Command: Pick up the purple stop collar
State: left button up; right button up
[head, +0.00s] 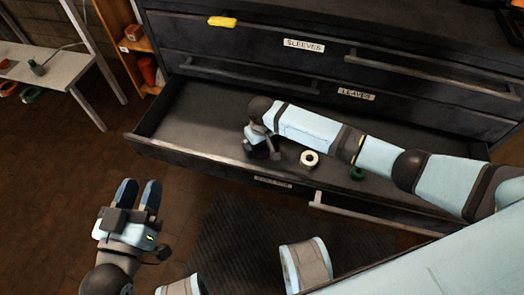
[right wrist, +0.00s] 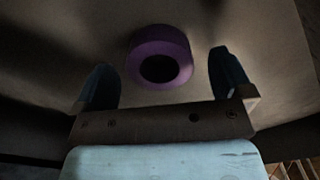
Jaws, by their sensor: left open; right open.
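The purple stop collar (right wrist: 158,36) is a thick ring with a dark hole, lying on the drawer floor in the right wrist view. It sits between and a little beyond the fingers of my right gripper (right wrist: 161,72), with clear space on both sides. In the head view my right gripper (head: 262,152) points down into the open drawer (head: 200,110) near its front edge. The collar cannot be made out there, likely hidden by the gripper. My left gripper (head: 139,190) is open and empty, in front of the drawer over the floor.
A cream ring (head: 310,158) and a green ring (head: 357,173) lie in the same drawer, right of my right gripper. Closed drawers labelled SLEEVES (head: 304,45) and LEAVES (head: 356,94) are above. A yellow object (head: 222,21) is at the upper drawer's top edge. The drawer's left part is clear.

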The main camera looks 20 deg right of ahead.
jog(key=shift+f, duration=0.75)
jog(key=c, duration=1)
jog(key=shift+r, duration=0.1)
jog(key=shift+c, duration=0.2)
